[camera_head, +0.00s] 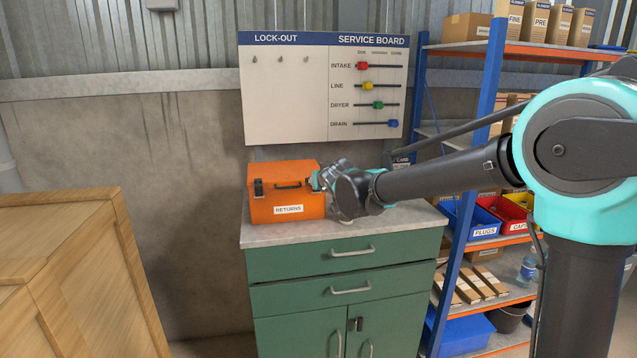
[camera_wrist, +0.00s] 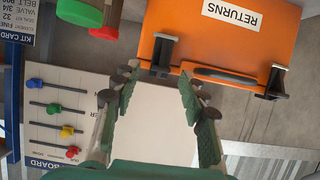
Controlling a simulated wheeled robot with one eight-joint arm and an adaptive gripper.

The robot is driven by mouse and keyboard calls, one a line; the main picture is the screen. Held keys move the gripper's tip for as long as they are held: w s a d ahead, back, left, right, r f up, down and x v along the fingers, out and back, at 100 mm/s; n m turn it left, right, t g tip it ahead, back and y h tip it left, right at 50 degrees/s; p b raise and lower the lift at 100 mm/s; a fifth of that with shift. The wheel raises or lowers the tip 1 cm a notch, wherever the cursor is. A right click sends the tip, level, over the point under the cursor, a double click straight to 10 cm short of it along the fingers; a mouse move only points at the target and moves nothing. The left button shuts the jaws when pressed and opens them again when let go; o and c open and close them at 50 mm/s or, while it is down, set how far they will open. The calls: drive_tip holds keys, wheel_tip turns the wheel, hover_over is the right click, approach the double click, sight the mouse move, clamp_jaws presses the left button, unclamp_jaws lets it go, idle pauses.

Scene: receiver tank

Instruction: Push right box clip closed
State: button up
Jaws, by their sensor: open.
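An orange box labelled RETURNS (camera_head: 284,204) stands on a green cabinet, lid down. Its left clip (camera_head: 258,188) is black and shows beside the handle (camera_head: 288,186). The right clip is mostly hidden by my gripper (camera_head: 318,181) in the head view. In the wrist view, which is upside down, the right clip (camera_wrist: 161,56) is at the left end of the box (camera_wrist: 220,35) front. There my gripper (camera_wrist: 158,78) is open and empty, its fingertips spread either side of the clip and just short of it. I cannot tell whether they touch it.
The cabinet's pale top (camera_head: 390,222) is clear at the right front. A service board (camera_head: 325,85) with coloured sliders is behind. A red and green object (camera_wrist: 90,12) sits beside the box in the wrist view. Shelves (camera_head: 490,240) stand right, a wooden crate (camera_head: 70,270) left.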

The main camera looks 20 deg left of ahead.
drive_tip(key=v, duration=1)
drive_tip(key=shift+s, duration=0.2)
drive_tip(key=shift+w+d+r, duration=0.1)
drive_tip(key=shift+d+r, duration=0.05)
drive_tip(key=shift+d, duration=0.05)
drive_tip(key=w+d+r+t+y, duration=0.1)
drive_tip(key=d+r+t+y, duration=0.1)
drive_tip(key=d, duration=0.4)
drive_tip(key=w+d+r+t+y, duration=0.1)
drive_tip(key=w+d+r+y, duration=0.1)
drive_tip(key=d, duration=0.4)
drive_tip(key=s+d+f+g+h, duration=0.25)
drive_tip(key=s+d+f, duration=0.35)
drive_tip(key=d+f, duration=0.45)
drive_tip(key=s+d+f+g+h, duration=0.2)
drive_tip(key=s+d+f+g, duration=0.35)
drive_tip(key=f, duration=0.75)
drive_tip(key=s+d+f+m+h, duration=0.2)
drive_tip(key=s+d+f, duration=0.1)
drive_tip(key=d, duration=0.3)
drive_tip(key=s+d+f+m+g+h, duration=0.1)
drive_tip(key=s+d+f+m+h, duration=0.1)
drive_tip(key=s+d+f, duration=0.2)
drive_tip(key=s+d+f+m+g+h, duration=0.1)
drive_tip(key=s+d+f+m+h, duration=0.1)
drive_tip(key=d, duration=0.6)
drive_tip(key=s+f, duration=0.1)
drive_tip(key=s, duration=0.1)
drive_tip(key=shift+s+f, duration=0.3)
drive_tip(key=shift+f, duration=0.1)
